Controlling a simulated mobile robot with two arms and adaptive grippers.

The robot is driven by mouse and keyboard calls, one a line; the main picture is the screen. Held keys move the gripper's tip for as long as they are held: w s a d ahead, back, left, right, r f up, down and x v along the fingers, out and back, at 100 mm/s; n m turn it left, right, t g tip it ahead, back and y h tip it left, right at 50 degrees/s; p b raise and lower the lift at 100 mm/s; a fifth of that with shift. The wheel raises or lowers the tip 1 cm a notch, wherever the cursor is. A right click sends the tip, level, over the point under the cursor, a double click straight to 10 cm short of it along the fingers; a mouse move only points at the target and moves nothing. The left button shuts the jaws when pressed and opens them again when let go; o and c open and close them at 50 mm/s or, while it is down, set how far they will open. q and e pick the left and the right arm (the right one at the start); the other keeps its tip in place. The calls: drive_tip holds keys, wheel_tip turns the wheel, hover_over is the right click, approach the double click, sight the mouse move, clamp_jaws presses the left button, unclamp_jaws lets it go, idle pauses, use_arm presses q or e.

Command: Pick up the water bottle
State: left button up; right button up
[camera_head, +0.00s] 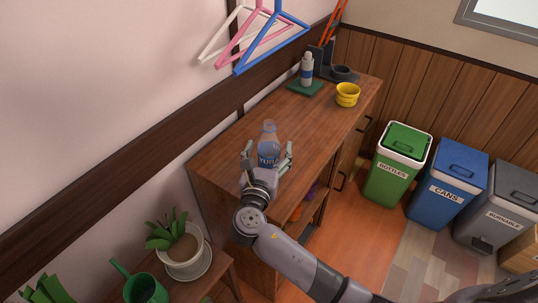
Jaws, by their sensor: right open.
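The water bottle (268,141), clear with a blue label, stands upright on the wooden cabinet top (225,150). My right gripper (268,152) reaches in from the lower right and is open. Its two fingers stand on the left and right of the bottle. Whether they touch it I cannot tell. The gripper hides the bottle's lower part. My left gripper is not in view.
A white bottle (307,70) on a green mat, a dark holder and yellow bowls (347,94) stand at the cabinet's far end. Hangers (262,35) hang above. A potted plant (180,245) is lower left. Green, blue and grey bins stand right.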

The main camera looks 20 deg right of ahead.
drive_tip(key=shift+w+d, duration=0.25)
drive_tip(key=shift+w, duration=0.2)
drive_tip(key=c, duration=1.3)
drive_tip(key=shift+c, duration=0.5)
drive_tip(key=shift+r, duration=0.15)
